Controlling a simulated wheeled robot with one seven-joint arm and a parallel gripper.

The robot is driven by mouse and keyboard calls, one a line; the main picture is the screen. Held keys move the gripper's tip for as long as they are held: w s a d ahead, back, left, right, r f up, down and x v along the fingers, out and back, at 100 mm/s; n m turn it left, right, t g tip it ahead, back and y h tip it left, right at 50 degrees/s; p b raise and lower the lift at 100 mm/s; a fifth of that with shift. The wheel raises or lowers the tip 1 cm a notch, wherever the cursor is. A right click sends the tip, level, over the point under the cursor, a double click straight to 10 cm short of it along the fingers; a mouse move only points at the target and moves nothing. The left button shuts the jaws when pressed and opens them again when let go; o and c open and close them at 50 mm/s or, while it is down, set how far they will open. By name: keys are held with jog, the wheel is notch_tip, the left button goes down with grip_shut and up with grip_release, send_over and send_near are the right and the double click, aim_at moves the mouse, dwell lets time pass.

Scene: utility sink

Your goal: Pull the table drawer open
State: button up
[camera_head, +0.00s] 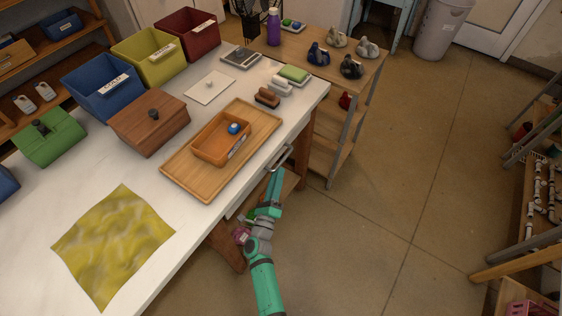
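The white-topped table (211,220) runs diagonally across the left half of the head view. A metal drawer handle (281,158) sticks out from its right side, just below the tabletop edge. The drawer front is narrow and seen from steeply above, and no gap shows between it and the table. My green arm reaches up from the bottom of the view. My gripper (276,176) is beside the table, just below the handle in the picture. The fingertips are too small to make out, so I cannot tell whether they touch the handle.
A wooden tray (183,178) with an orange box (208,151) stands on the tabletop near the handle. A yellow cloth (112,245) lies nearer. A wooden shelf cart (343,84) stands past the table's far end.

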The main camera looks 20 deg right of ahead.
aim_at(281, 161)
jog(key=x, duration=0.6)
jog(key=shift+w+d, duration=0.2)
grip_shut()
